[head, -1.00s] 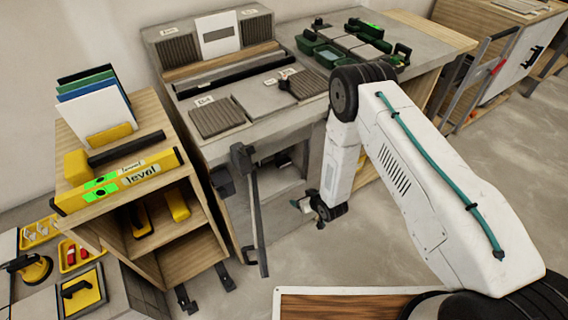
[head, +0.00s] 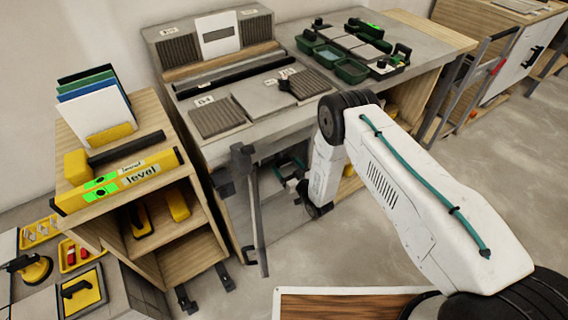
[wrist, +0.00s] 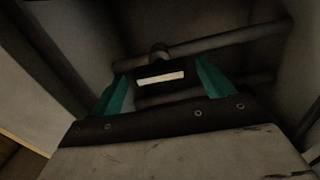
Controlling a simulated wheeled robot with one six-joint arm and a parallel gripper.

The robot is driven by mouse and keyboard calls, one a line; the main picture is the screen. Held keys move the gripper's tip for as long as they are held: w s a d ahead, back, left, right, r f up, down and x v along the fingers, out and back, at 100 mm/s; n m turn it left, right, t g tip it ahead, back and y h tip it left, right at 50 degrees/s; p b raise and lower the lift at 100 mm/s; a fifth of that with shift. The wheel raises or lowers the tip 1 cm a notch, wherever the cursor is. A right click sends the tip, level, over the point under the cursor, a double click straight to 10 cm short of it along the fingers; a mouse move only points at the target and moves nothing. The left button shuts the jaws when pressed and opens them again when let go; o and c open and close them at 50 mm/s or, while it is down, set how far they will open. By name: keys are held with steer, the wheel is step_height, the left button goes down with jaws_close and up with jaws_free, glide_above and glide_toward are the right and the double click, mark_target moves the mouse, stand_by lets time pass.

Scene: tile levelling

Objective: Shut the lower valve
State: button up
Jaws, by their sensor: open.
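My gripper (wrist: 162,72) shows in the wrist view with its two teal fingers spread apart. A dark block with a pale bar (wrist: 160,77) sits between the fingers; I cannot tell whether it is touched or part of the valve. Behind it run an upper pipe (wrist: 225,40) and a lower pipe (wrist: 245,80). A short stub (wrist: 159,50) stands at the upper pipe. No valve handle can be made out clearly in this dark view.
The grey bench (head: 300,118) stands over the opening, with a dark upright door edge (head: 252,205) at its left. A wooden shelf unit (head: 185,240) with a yellow level (head: 120,180) stands further left. Bare floor (head: 370,230) lies to the right.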

steer(key=shift+x, duration=1.15)
steer(key=shift+c, duration=0.3)
steer(key=c, duration=0.9)
steer(key=shift+c, duration=0.2)
